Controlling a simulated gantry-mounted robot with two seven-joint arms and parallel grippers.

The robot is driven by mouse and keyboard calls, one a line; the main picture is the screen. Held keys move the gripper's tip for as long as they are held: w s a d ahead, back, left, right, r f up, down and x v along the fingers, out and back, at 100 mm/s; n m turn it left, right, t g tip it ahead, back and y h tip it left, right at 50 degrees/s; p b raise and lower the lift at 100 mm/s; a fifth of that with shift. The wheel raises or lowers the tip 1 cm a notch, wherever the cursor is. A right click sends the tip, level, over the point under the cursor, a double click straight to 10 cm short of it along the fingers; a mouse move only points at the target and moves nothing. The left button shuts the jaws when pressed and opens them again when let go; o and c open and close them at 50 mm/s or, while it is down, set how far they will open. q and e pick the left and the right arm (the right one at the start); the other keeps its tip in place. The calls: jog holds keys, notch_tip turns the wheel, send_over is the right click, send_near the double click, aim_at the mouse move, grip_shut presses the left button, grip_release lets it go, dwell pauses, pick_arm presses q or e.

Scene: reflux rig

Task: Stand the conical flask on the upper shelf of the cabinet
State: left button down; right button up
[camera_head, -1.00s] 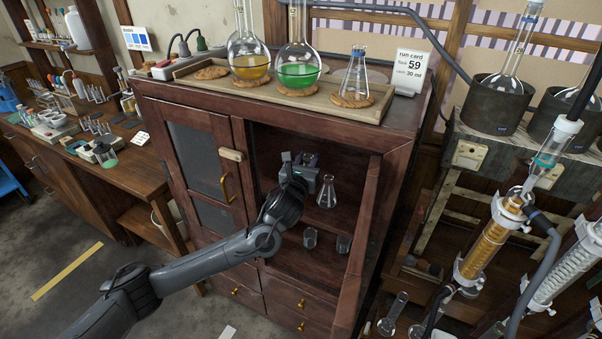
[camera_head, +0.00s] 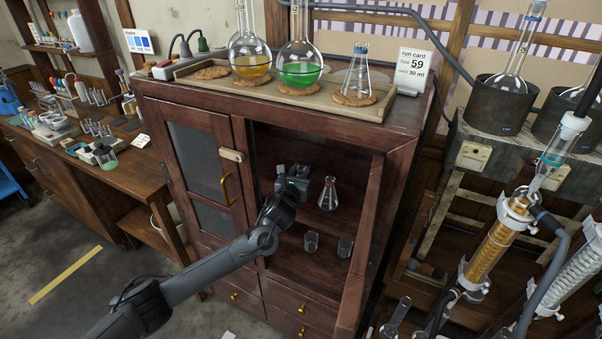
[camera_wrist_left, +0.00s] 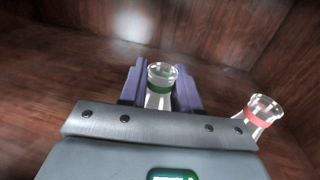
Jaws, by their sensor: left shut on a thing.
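My left gripper (camera_head: 306,183) reaches through the open right side of the wooden cabinet (camera_head: 384,205), at upper-shelf height. In the left wrist view its purple fingers (camera_wrist_left: 161,88) are shut on the neck of a clear conical flask with a green band (camera_wrist_left: 159,79). In the head view the gripper hides this flask. I cannot tell whether its base touches the shelf. A second conical flask (camera_head: 328,193) stands on the upper shelf (camera_head: 313,210), right of the gripper; a red-banded neck (camera_wrist_left: 262,112) shows in the wrist view. My right gripper is not in view.
Two small beakers (camera_head: 311,241) stand on the lower level. The cabinet's left door (camera_head: 203,166) is closed. A tray (camera_head: 337,108) on top carries round flasks and another conical flask (camera_head: 357,75). Glass apparatus (camera_head: 494,240) stands at the right.

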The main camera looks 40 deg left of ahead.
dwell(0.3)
pick_arm(q)
jog(key=c, duration=0.8)
grip_release()
jog(key=shift+r, duration=0.1)
